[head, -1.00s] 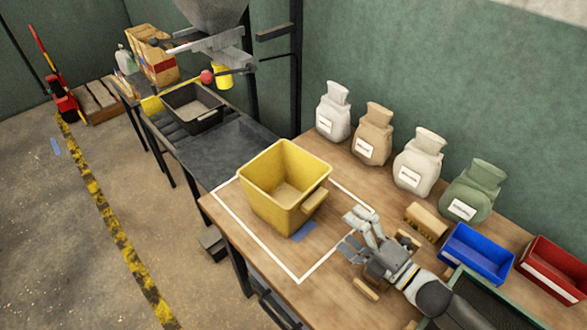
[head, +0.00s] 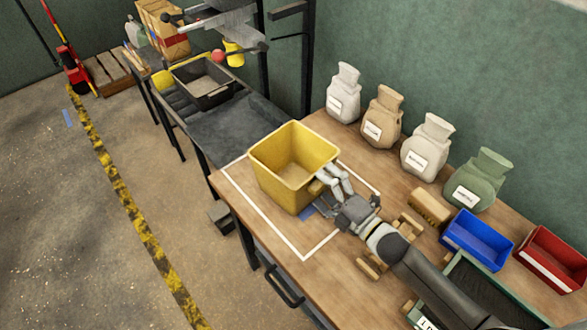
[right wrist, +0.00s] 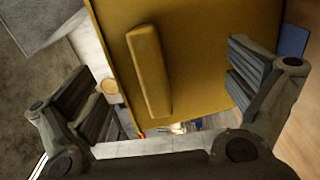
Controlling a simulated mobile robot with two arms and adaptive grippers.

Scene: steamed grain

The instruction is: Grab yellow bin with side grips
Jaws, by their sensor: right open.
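The yellow bin (head: 281,180) stands upright and looks empty, inside a white outline on the wooden table. My right gripper (head: 322,192) is at the bin's right side, by its side grip. In the right wrist view the yellow side grip (right wrist: 149,71) lies between the two spread fingers of the right gripper (right wrist: 165,88), nearer the left finger. The fingers are open and not closed on it. The bin's far side grip is hidden. My left gripper is not in view.
Several sacks (head: 383,117) stand along the wall side of the table (head: 335,260). A brush (head: 430,207), a blue bin (head: 477,246) and a red bin (head: 551,260) are on the right. A black tray (head: 205,85) sits on the conveyor beyond.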

